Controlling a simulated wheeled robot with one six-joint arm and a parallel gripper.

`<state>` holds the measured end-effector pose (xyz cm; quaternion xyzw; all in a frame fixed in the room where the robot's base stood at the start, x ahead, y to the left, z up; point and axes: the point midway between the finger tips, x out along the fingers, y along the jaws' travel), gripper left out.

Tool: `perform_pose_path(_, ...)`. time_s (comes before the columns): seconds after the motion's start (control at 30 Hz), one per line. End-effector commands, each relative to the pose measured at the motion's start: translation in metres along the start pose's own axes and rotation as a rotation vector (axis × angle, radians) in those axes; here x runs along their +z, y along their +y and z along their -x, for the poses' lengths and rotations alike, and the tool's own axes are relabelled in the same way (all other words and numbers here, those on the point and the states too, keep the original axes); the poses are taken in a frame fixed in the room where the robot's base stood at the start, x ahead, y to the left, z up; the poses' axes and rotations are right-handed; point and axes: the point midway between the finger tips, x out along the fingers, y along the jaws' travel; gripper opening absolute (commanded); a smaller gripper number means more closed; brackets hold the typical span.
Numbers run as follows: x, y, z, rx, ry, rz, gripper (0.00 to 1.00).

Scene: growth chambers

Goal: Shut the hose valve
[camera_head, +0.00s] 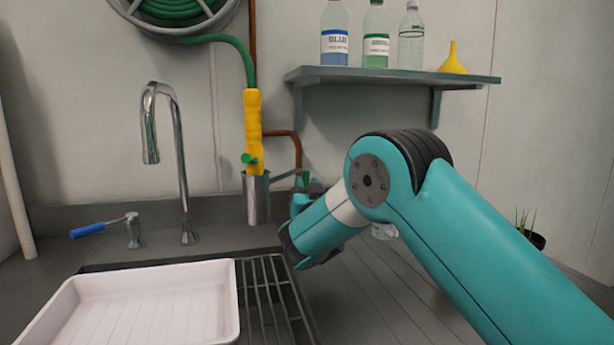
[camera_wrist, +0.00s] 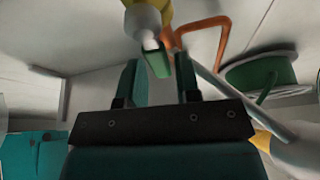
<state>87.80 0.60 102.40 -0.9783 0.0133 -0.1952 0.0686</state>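The hose valve shows in the wrist view as a pale metal body (camera_wrist: 146,27) with a green lever (camera_wrist: 156,60) hanging from it. My gripper (camera_wrist: 160,62) is open, its two green fingers on either side of the lever. Whether a finger touches the lever I cannot tell. In the head view my gripper (camera_head: 301,200) is by the back wall, mostly hidden by my own wrist. A small green piece (camera_head: 305,178), likely the lever, shows beside it below the copper pipe (camera_head: 297,148).
A yellow hose wand (camera_head: 253,120) stands in a metal holder (camera_head: 257,198) left of my gripper. A tap (camera_head: 178,150) and a white tray (camera_head: 140,300) are further left. A shelf (camera_head: 395,76) with bottles and a yellow funnel (camera_head: 453,62) is above. The right counter is mostly clear.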

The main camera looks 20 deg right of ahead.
Motion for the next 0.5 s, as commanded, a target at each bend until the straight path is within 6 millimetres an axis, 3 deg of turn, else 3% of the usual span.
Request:
perform_pose_path(0.33, 0.001, 0.0002, -0.003, 0.0, -0.001, 0.0, 0.31)
perform_pose_path(0.47, 0.0008, 0.0003, -0.003, 0.001, -0.001, 0.0, 0.01)
perform_pose_path(0.5, 0.0007, 0.0003, -0.003, 0.001, -0.001, 0.0, 0.0)
